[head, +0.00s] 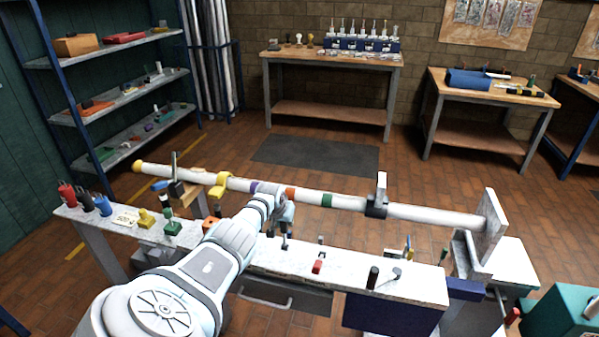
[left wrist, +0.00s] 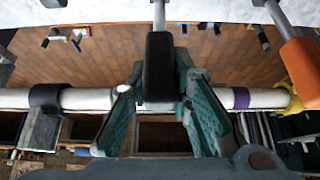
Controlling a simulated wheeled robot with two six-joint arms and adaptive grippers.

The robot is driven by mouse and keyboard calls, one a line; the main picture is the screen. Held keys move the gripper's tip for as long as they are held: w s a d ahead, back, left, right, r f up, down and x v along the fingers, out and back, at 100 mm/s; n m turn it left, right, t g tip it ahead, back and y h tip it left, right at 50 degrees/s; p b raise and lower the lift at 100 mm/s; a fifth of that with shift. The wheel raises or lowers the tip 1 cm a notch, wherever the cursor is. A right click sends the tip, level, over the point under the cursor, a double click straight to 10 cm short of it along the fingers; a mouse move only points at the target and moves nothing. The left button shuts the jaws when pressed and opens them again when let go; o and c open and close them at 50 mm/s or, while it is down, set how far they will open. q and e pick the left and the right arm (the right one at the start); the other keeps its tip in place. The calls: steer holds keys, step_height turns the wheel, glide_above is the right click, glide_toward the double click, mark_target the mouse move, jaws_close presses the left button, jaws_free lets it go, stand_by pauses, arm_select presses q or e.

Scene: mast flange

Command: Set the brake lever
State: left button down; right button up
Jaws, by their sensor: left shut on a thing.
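A lever with a black grip (left wrist: 160,65) on a pale metal rod stands between the two teal fingers of my left gripper (left wrist: 160,82) in the left wrist view. The fingers are shut on this grip. In the head view my left gripper (head: 285,218) is above the middle of the white bench, and my arm hides most of the lever. A lever with an orange grip (left wrist: 301,68) stands to the right in the left wrist view, apart from the fingers. I cannot tell from markings which lever is the brake. My right gripper is not in view.
A long white mast (head: 352,203) with coloured bands runs behind the bench (head: 405,291). A black clamp (head: 376,209) and a yellow clamp (head: 219,184) sit around it. A red-topped part (head: 318,266) and a black post (head: 373,277) stand on the bench. Open floor lies beyond.

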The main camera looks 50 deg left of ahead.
arm_select(q)
steer(key=shift+w+r, duration=0.1)
steer(key=shift+w, duration=0.05)
steer(key=c, duration=1.4)
jaws_free()
steer(key=shift+c, duration=0.2)
steer(key=shift+r, duration=0.4)
steer(key=v, duration=1.1)
